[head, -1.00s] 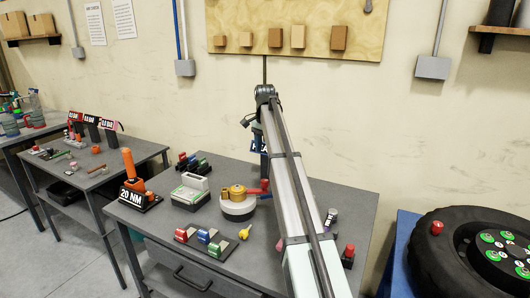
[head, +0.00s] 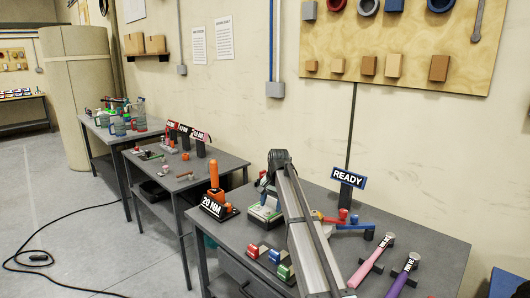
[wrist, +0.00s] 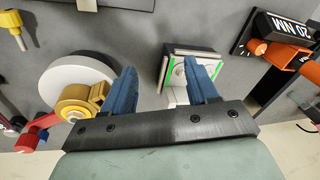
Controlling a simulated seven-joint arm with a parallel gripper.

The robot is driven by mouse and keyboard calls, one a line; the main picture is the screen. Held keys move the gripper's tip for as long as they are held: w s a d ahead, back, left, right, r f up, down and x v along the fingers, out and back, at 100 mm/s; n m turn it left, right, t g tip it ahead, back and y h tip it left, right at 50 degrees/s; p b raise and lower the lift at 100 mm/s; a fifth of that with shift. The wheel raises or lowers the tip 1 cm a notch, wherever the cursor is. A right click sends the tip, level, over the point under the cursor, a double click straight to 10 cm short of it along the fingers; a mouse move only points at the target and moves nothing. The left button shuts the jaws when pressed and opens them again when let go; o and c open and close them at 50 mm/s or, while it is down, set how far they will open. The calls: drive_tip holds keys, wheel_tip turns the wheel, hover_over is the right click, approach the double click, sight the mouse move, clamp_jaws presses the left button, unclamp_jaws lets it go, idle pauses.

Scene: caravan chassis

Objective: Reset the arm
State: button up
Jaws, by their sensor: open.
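My arm reaches over the grey workbench (head: 423,238) in the head view. My gripper (wrist: 163,75) shows in the wrist view as two blue fingers, apart, with nothing held between them. It points down at the bench. A pale box with green edges (wrist: 176,66) lies below and beyond the fingers, partly hidden by the right one. A round white base with a brass fitting (wrist: 82,101) and a red handle (wrist: 35,132) lies to the left, partly behind the left finger.
An orange tool on a stand marked 20 NM (head: 214,190) is left of my arm. A READY sign (head: 348,178) stands at the back. Small coloured blocks (head: 270,257) lie in front; pink (head: 371,261) and purple (head: 404,275) handled tools lie right.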

drive_tip(key=s+a+f+n+y, duration=0.1)
drive_tip(key=s+a+f+n, duration=0.2)
drive_tip(key=a, duration=0.4)
drive_tip(key=s+a+f+n, duration=0.1)
drive_tip(key=s+a+f, duration=0.1)
drive_tip(key=a+f, duration=0.45)
drive_tip(key=s+a+f+n+y, duration=0.1)
drive_tip(key=s+a+f+n, duration=0.15)
drive_tip(key=a, duration=0.65)
drive_tip(key=s+f+n, duration=0.1)
drive_tip(key=s+f, duration=0.4)
drive_tip(key=f, duration=0.4)
drive_tip(key=s+f+n, duration=0.1)
drive_tip(key=s+f, duration=0.4)
drive_tip(key=f, duration=0.3)
drive_tip(key=s+d+f+m+g+h, duration=0.15)
drive_tip(key=s+d+f+g, duration=0.25)
drive_tip(key=s+d+f, duration=1.8)
drive_tip(key=s+d+f+g, duration=0.1)
drive_tip(key=s+d, duration=0.4)
drive_tip(key=s, duration=0.4)
drive_tip(key=s+d+f+m+g+h, duration=0.1)
drive_tip(key=s+d+g, duration=0.1)
drive_tip(key=s+d, duration=0.3)
drive_tip(key=s+d+f+m+g+h, duration=0.1)
drive_tip(key=s+d, duration=0.4)
drive_tip(key=s, duration=0.8)
drive_tip(key=shift+f+g, duration=0.4)
drive_tip(key=shift+f, duration=0.2)
